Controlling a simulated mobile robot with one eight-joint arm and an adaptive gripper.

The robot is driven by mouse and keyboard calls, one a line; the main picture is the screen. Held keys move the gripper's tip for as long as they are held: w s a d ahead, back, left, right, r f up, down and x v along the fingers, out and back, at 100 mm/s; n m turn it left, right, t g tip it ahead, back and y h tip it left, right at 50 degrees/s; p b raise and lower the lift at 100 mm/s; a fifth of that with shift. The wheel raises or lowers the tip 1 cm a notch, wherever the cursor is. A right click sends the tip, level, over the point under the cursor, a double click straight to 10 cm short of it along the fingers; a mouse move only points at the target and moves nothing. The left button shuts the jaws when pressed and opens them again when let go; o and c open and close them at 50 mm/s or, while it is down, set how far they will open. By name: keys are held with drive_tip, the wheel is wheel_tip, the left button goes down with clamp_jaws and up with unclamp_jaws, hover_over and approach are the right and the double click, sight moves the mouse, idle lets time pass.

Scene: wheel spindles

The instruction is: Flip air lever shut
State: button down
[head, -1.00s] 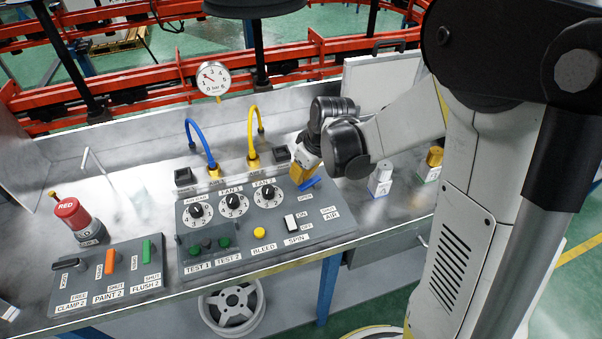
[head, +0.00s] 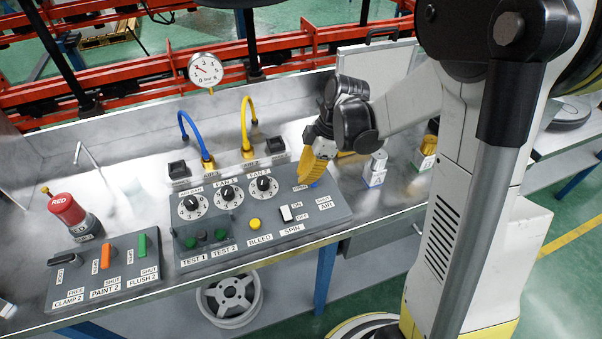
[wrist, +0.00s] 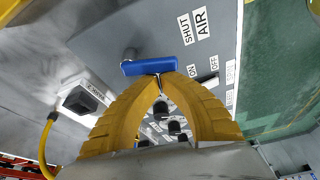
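The blue air lever (wrist: 148,66) lies across the panel face in the wrist view, with the SHUT and AIR labels (wrist: 194,29) off to its right. In the head view only a bit of the blue lever (head: 314,184) shows beside my gripper. My gripper (wrist: 159,77) has its yellow fingers together at the tips, right at the lever's near edge. I cannot tell whether the tips touch it. Nothing shows between the fingers. In the head view the yellow fingers (head: 306,168) are over the panel's upper right corner and partly cover the lever's surroundings.
The grey control panel (head: 339,211) carries dials, test buttons, a yellow bleed button (head: 254,223) and a white spin switch (head: 285,212) near the lever. Blue (head: 190,133) and yellow (head: 247,116) hoses rise behind it. Small bottles (head: 376,168) stand to the right.

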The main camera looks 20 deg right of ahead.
sight(285, 188)
drive_tip(key=shift+d, duration=0.1)
idle(0.3)
drive_tip(key=shift+w+d, duration=0.4)
drive_tip(key=shift+w, duration=0.15)
drive_tip(key=shift+a, duration=0.15)
drive_tip(key=shift+a, duration=0.3)
drive_tip(key=a, duration=0.3)
drive_tip(key=shift+a, duration=0.2)
drive_tip(key=p+v, duration=0.3)
drive_tip(key=v, duration=0.7)
drive_tip(key=shift+w+p, duration=0.3)
drive_tip(key=shift+p, duration=0.05)
drive_tip(key=shift+d, duration=0.1)
